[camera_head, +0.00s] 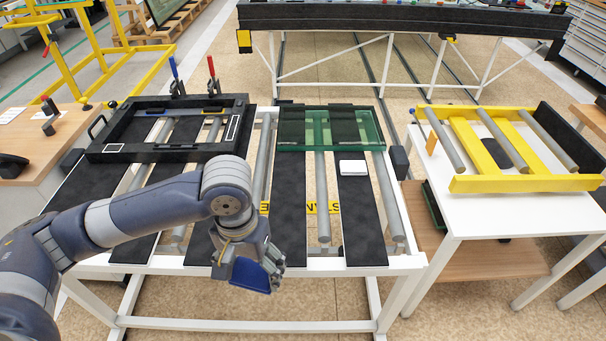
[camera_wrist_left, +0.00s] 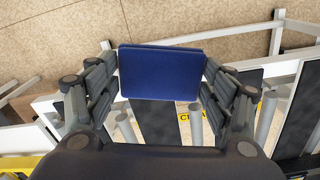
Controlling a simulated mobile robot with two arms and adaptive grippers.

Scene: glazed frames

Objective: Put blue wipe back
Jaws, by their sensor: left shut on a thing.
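The blue wipe (camera_head: 251,276) is a flat, dark blue folded pad. My left gripper (camera_head: 262,272) is shut on it, near the front edge of the roller table (camera_head: 345,262). In the left wrist view the blue wipe (camera_wrist_left: 160,72) lies between the two fingers of my left gripper (camera_wrist_left: 160,85), held by its left and right edges. The floor and the table's white frame show behind it. My right gripper is not in view.
A black frame (camera_head: 180,150) with red and blue clamp handles lies on the table's left part. Green glass panes (camera_head: 345,128) and a white pad (camera_head: 353,167) lie to the right. A side table (camera_head: 480,215) holds a yellow frame (camera_head: 530,183). The front middle black strip (camera_head: 357,235) is clear.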

